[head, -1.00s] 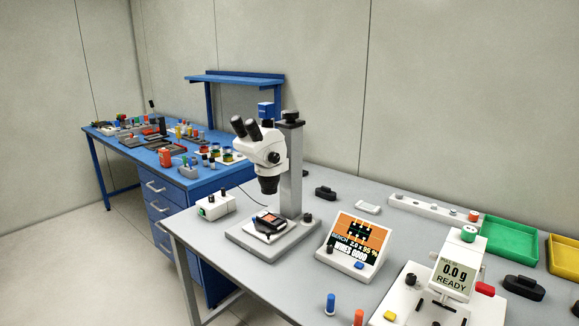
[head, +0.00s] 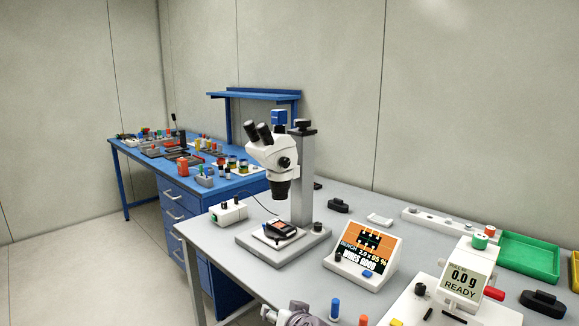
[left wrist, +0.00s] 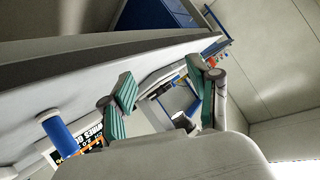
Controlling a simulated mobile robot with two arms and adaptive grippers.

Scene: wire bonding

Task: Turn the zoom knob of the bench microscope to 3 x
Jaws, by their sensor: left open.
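The white bench microscope (head: 272,153) stands upright on its grey stand at the left of the grey bench in the head view. Its black zoom knob (head: 284,162) shows on the right side of the microscope head. A tilted display (head: 362,252) to its right reads "BENCH 2.0 x 95 %" and "WIRES GOOD". My left gripper (head: 292,317) is partly in view at the bottom edge, well below and apart from the microscope. In the left wrist view its two green-padded fingers (left wrist: 163,100) are spread, with nothing between them. My right gripper is in neither view.
A small white box (head: 229,212) stands left of the microscope base. Blue (head: 335,308) and orange pegs stand near the front. A blue bench (head: 190,180) stands behind left.

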